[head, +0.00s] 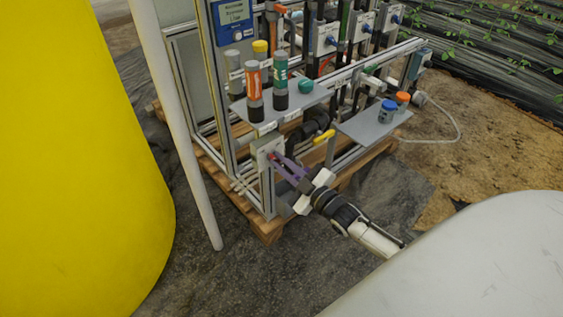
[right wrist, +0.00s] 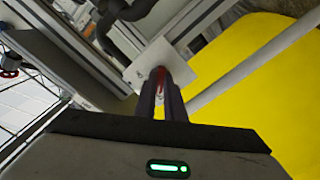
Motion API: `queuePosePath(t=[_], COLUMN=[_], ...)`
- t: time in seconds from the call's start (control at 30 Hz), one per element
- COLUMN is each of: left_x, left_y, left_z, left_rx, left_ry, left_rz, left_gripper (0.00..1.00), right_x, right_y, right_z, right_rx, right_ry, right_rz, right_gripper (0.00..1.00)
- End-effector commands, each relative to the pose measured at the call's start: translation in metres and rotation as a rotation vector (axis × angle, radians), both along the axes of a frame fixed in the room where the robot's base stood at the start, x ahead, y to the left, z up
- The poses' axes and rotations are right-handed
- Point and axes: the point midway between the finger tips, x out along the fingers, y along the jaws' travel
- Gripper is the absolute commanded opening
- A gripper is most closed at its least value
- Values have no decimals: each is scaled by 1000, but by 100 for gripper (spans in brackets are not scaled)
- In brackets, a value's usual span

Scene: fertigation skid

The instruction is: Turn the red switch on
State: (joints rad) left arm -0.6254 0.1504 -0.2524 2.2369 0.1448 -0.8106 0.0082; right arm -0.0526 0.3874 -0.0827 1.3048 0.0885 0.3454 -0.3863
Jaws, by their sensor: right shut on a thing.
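The red switch (right wrist: 160,74) sits on a pale grey plate (right wrist: 176,63) in the right wrist view. In the head view the switch box (head: 267,152) is on the front corner post of the skid, and the switch itself is mostly hidden by my fingers. My right gripper (head: 277,160) reaches in from the lower right, with its purple fingers at the face of the box. It is shut on the red switch, which shows between the fingertips (right wrist: 160,92) in the right wrist view. Whether the switch is on cannot be told. My left gripper is not in view.
A large yellow tank (head: 80,150) stands at left, with a white pipe (head: 180,130) beside it. A yellow-handled valve (head: 324,136) is just right of the box. Grey shelves hold bottles (head: 279,78) and small jars (head: 387,110). The skid stands on a wooden pallet (head: 266,229).

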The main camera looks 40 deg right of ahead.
Motion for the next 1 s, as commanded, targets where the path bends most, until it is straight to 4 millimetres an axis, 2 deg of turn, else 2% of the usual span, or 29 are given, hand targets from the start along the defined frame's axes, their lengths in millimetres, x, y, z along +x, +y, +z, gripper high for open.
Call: queuePosePath(t=[0.4, 0.63, 1.0], left_x=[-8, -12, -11], left_y=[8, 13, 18], left_z=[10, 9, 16], left_rx=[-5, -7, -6], left_ry=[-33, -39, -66], left_rz=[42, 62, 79], left_gripper=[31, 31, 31], right_x=[0, -1, -1], right_y=[0, 0, 0], right_z=[1, 0, 0], right_rx=[358, 577, 927], right_ry=[29, 47, 74], right_rz=[0, 0, 0], right_gripper=[0, 0, 0])
